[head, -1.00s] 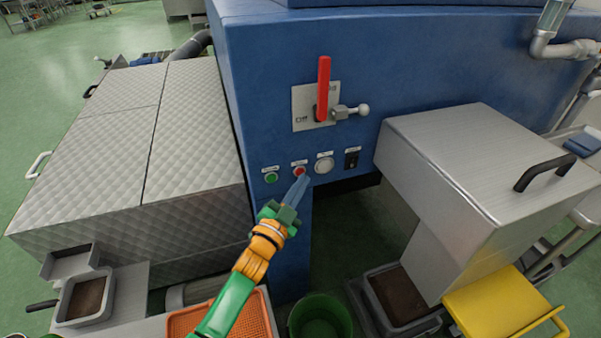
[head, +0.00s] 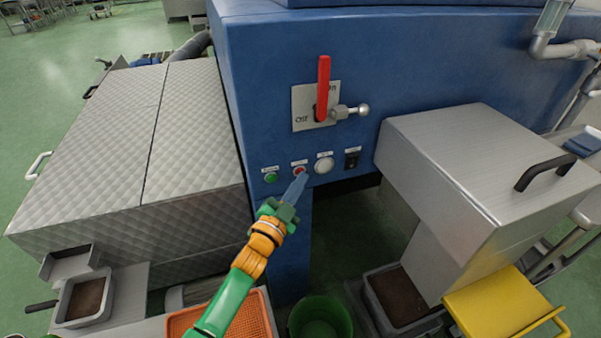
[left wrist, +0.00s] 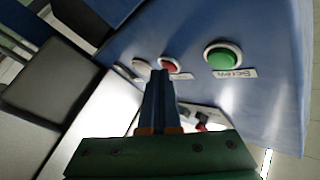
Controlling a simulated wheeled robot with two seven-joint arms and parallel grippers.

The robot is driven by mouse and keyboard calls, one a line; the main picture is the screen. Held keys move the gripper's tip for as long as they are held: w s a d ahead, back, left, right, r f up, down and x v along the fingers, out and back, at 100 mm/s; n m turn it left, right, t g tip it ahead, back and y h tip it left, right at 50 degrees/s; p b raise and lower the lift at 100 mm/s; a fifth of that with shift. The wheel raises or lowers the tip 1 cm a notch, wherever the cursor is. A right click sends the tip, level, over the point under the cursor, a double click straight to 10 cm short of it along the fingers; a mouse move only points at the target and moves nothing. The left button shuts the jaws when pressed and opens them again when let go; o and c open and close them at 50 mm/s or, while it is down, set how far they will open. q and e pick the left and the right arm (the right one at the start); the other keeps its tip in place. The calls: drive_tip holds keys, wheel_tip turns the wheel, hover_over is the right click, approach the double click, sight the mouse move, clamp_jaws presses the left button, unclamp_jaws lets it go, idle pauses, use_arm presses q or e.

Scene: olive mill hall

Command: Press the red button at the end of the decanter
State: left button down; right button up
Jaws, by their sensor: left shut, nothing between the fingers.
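The red button (head: 299,170) sits on the blue end panel (head: 275,130) of the decanter, between a green button (head: 270,177) on its left and a white round button (head: 324,165) on its right. My left gripper (head: 301,178) is shut and empty, its blue fingertips at the lower edge of the red button in the head view. In the left wrist view the fingertips (left wrist: 154,72) point at the red button (left wrist: 169,65), with the green button (left wrist: 222,58) to the right. I cannot tell whether the fingertips touch the red button. My right gripper is not in view.
Above the buttons is a red lever (head: 323,90) on a metal plate. A black switch (head: 351,160) sits right of the white button. A steel chute housing (head: 450,150) juts out at right. A quilted steel cover (head: 190,130) lies left; a green bucket (head: 320,318) stands below.

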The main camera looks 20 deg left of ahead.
use_arm(q)
drive_tip(key=shift+s+d+p, duration=0.35)
drive_tip(key=shift+s+d, duration=0.05)
drive_tip(key=shift+s, duration=0.25)
drive_tip(key=s+d+p, duration=0.1)
drive_tip(key=s, duration=0.1)
drive_tip(key=s+d, duration=0.1)
drive_tip(key=s, duration=0.1)
drive_tip(key=shift+d+p, duration=0.4)
idle(0.5)
